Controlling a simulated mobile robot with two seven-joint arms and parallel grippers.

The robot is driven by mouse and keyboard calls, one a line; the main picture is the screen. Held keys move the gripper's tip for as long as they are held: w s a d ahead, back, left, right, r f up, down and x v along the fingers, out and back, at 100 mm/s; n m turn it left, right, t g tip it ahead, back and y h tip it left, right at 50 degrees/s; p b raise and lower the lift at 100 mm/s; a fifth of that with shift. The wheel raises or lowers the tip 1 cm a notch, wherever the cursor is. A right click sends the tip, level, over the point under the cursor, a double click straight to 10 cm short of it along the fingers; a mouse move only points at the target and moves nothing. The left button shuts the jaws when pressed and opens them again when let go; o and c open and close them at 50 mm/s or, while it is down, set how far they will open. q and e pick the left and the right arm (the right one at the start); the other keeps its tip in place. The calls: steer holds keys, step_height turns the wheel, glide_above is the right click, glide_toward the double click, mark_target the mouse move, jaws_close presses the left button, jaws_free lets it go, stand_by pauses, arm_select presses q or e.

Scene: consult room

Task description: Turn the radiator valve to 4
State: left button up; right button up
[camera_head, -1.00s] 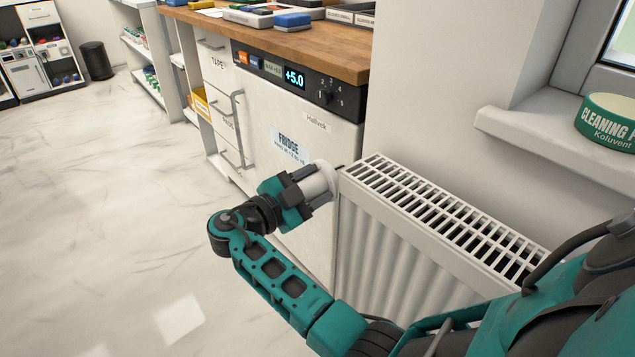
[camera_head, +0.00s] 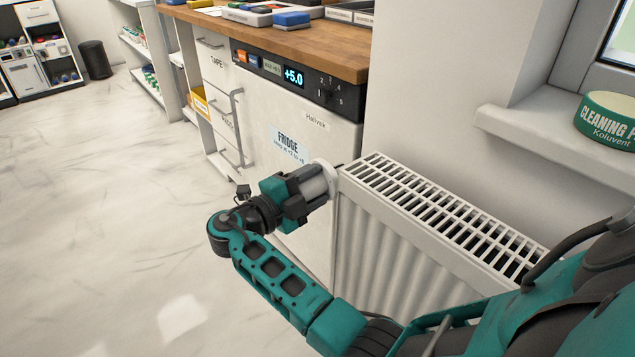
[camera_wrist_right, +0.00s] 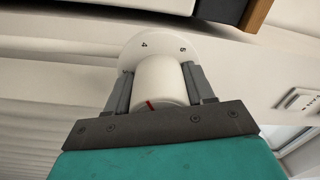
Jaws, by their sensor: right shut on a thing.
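The white radiator valve (camera_head: 325,176) sticks out from the near-left top corner of the radiator (camera_head: 385,255). My right gripper (camera_head: 308,190) is shut on its knob. In the right wrist view the two grey fingers lie on either side of the white knob (camera_wrist_right: 160,80), which has a red mark low on its visible side. Behind the knob is a white round collar (camera_wrist_right: 135,50) with the figures 4 and 5 showing; other figures are hidden. I cannot tell which figure the red mark lines up with. My left gripper is not in view.
The fridge (camera_head: 290,165), under a wooden worktop (camera_head: 250,35), stands close behind the gripper. The floor (camera_head: 100,200) at the left is clear.

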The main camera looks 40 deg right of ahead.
steer(key=shift+f, duration=0.1)
steer(key=o, duration=1)
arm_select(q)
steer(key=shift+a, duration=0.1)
